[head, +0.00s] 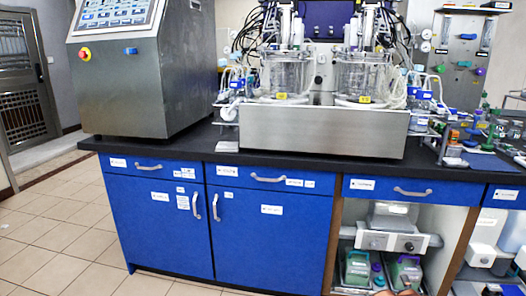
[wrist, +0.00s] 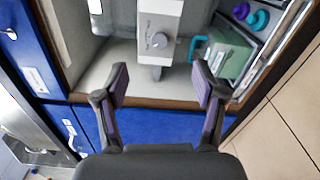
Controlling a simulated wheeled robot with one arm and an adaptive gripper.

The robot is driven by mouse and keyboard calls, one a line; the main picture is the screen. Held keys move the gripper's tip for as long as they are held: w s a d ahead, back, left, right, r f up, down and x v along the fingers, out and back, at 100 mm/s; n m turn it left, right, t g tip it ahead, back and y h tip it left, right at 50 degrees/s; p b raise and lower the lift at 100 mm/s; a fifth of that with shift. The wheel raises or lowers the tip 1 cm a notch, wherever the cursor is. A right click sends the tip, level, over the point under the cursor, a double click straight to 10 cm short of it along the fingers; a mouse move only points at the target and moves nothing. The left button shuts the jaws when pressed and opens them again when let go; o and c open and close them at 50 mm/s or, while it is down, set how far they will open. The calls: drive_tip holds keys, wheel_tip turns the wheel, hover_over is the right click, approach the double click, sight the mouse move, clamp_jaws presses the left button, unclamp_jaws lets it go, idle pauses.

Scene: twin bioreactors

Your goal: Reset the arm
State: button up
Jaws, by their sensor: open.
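My gripper (wrist: 161,88) shows in the wrist view with its two fingers spread apart and nothing between them. It faces the open shelf space of the bench, where a white device with a round knob (wrist: 158,41) stands beyond the fingertips. The gripper does not show in the head view, and most of my arm is out of sight.
Blue cabinets (head: 265,240) carry a black worktop (head: 190,149) with twin glass bioreactors (head: 285,75) and a steel control console (head: 150,80). Green-labelled containers (head: 357,268) stand in the open shelf. Tiled floor (head: 50,235) is clear at left.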

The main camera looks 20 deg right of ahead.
drive_tip(key=w+a+r+m+g+y+p, duration=0.1)
drive_tip(key=w+a+r+m+y+p, duration=0.2)
drive_tip(key=w+a+r, duration=0.7)
drive_tip(key=w+a+r+m+g+y+p, duration=0.1)
drive_tip(key=w+a+r+m+p, duration=0.25)
drive_tip(key=w+a+r, duration=0.65)
drive_tip(key=w+a+r+g+y+p, duration=0.1)
drive_tip(key=w+a+r+y+p, duration=0.15)
drive_tip(key=a+r, duration=0.6)
drive_tip(key=w+a+r+g+y+p, duration=0.2)
drive_tip(key=a+r+y+p, duration=0.3)
drive_tip(key=a, duration=0.6)
drive_tip(key=s+a+r+m+g+p, duration=0.2)
drive_tip(key=s+a+r+g+p, duration=0.25)
drive_tip(key=s+a+r, duration=0.95)
drive_tip(key=s+a+r+m+g+p, duration=0.1)
drive_tip(key=s+a+r+g+p, duration=0.1)
drive_tip(key=s, duration=1)
drive_tip(key=s+a+r+m+g+h+p, duration=0.1)
drive_tip(key=s+a+r+m+g+p, duration=0.1)
drive_tip(key=s, duration=1)
drive_tip(key=s+a+r+m+g+h+p, duration=0.1)
drive_tip(key=s+r, duration=0.4)
drive_tip(key=s, duration=0.7)
drive_tip(key=shift+s+a+m+g+p, duration=0.3)
drive_tip(key=shift+a+g+p, duration=0.5)
drive_tip(key=shift+g+p, duration=0.35)
